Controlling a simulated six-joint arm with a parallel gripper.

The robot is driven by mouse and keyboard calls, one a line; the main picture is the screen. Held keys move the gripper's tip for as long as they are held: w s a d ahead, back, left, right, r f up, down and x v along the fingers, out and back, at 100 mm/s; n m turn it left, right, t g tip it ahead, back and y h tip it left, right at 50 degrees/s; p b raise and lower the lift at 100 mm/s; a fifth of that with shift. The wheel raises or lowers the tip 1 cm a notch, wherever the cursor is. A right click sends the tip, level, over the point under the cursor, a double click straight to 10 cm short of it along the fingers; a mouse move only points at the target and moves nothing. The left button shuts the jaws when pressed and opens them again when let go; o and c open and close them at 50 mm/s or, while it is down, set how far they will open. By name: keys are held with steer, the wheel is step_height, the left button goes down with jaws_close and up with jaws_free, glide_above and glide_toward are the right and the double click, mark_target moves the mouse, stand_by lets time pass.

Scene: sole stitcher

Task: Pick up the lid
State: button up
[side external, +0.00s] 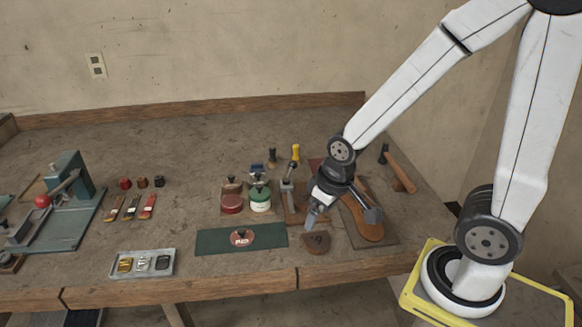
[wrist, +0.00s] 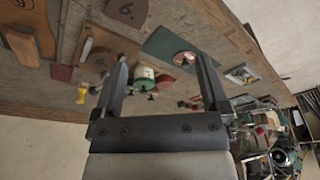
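A round, pinkish lid with a dark knob (side external: 243,238) lies on the green mat (side external: 212,242) near the front of the bench. In the wrist view the lid (wrist: 185,58) lies on the mat (wrist: 158,43), seen between my fingers, toward the right one. My gripper (side external: 311,221) is to the right of the mat in the side view, above the bench and apart from the lid. Its two fingers are spread with nothing between them in the wrist view (wrist: 161,62).
A red pot (side external: 232,205) and a green-and-white pot (side external: 260,204) stand behind the mat. A brown numbered piece (side external: 316,243) lies near my gripper. A metal tray (side external: 143,276) is at front left. A leather sole (side external: 360,215) lies at right. Bare bench surrounds the mat's left end.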

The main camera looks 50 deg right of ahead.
steer(key=m+g, duration=0.3)
steer(key=m, duration=0.2)
glide_above(241, 231)
step_height(241, 231, down, 6)
steer(key=shift+w+f, duration=0.15)
steer(key=shift+f, duration=0.1)
steer(key=shift+d+f, duration=0.1)
steer(key=shift+f, duration=3.8)
jaws_close()
steer(key=shift+n, duration=0.3)
